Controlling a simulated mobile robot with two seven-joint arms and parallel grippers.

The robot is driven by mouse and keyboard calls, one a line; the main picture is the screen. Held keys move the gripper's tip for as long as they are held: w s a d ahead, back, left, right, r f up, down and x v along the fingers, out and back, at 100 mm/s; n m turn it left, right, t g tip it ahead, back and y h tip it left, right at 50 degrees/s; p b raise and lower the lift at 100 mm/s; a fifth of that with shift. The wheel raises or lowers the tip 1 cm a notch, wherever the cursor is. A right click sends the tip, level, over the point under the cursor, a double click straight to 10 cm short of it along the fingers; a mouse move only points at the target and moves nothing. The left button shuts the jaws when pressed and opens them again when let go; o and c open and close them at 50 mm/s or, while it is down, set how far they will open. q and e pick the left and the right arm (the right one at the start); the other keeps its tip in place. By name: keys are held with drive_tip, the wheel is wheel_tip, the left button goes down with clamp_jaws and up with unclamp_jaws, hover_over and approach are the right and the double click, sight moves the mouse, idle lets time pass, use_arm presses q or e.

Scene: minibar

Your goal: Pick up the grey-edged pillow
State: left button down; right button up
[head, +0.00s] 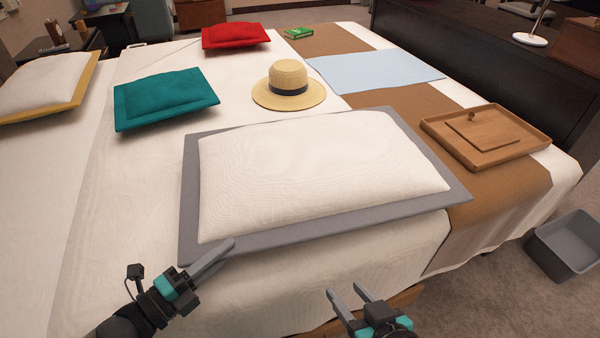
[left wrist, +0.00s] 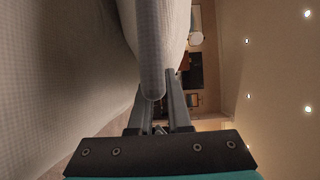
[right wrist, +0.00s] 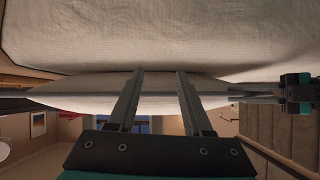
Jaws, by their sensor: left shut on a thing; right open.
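The grey-edged pillow (head: 320,170), white in the middle with a wide grey border, lies at the near part of the bed. My left gripper (head: 212,258) is shut on its near left border; the left wrist view shows the border (left wrist: 151,50) between the fingers. My right gripper (head: 352,294) is open and empty in front of the pillow's near edge. In the right wrist view the pillow (right wrist: 150,102) lies ahead of the right gripper's open fingers (right wrist: 160,75), with the left gripper (right wrist: 285,94) at its side.
A straw hat (head: 288,84), a teal pillow (head: 165,98), a red pillow (head: 235,36) and a yellow-edged pillow (head: 45,85) are further back on the bed. A wooden tray (head: 485,135) sits at right. A grey bin (head: 566,245) stands on the floor.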

use_arm(q)
drive_tip(key=shift+r, duration=0.3)
use_arm(e)
drive_tip(key=shift+s+d+f, duration=0.1)
